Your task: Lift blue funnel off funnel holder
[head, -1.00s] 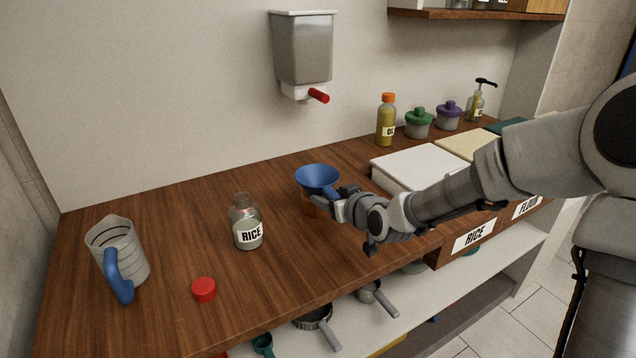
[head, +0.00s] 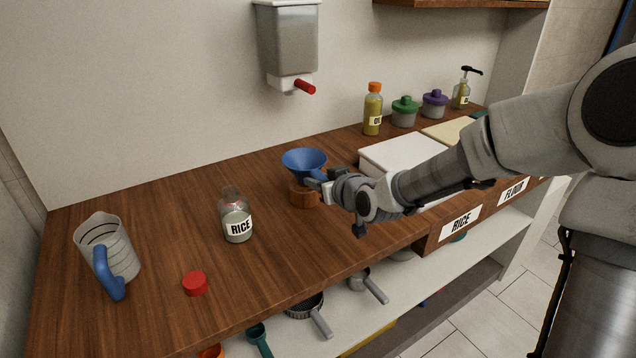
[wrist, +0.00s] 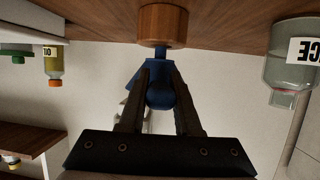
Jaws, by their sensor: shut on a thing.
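The blue funnel (head: 305,160) is upright, its wide mouth facing up, above the round wooden funnel holder (head: 304,196) on the counter. My gripper (head: 318,181) comes in from the right and is shut on the funnel's side. In the wrist view, which is upside down, the fingers (wrist: 160,82) close on the blue funnel (wrist: 158,92). Its narrow spout points to the wooden holder (wrist: 163,24). I cannot tell whether the spout's tip is still inside the holder.
A glass rice jar (head: 236,218), a red lid (head: 195,284) and a measuring jug (head: 108,252) stand to the left. A white box lid (head: 400,152) lies close behind my wrist. A dispenser (head: 288,42) hangs on the wall above. The counter between jar and holder is clear.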

